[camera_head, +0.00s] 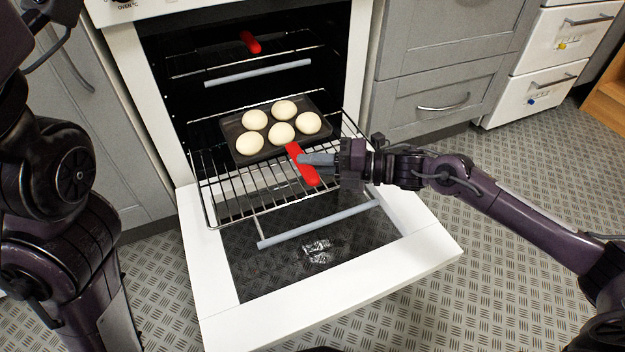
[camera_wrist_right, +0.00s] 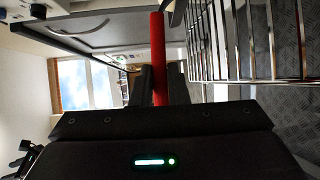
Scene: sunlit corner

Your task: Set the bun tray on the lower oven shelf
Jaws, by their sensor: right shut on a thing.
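The dark bun tray (camera_head: 268,152), with several pale round buns on it, rests on or just above the pulled-out lower oven shelf (camera_head: 222,204); I cannot tell whether it touches the wires. Its red handle (camera_head: 304,166) points toward the front of the shelf. My right gripper (camera_head: 305,160) comes from the right and is shut on the handle. In the right wrist view the red handle (camera_wrist_right: 158,50) stands between the dark fingers (camera_wrist_right: 158,84), with the wire shelf (camera_wrist_right: 240,40) to the right. My left gripper is out of view; only my left arm shows.
An upper shelf with a grey bar (camera_head: 258,73) and another red handle (camera_head: 250,42) is inside the oven. Grey drawers (camera_head: 435,100) stand at the right. The metal floor (camera_head: 520,150) is clear.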

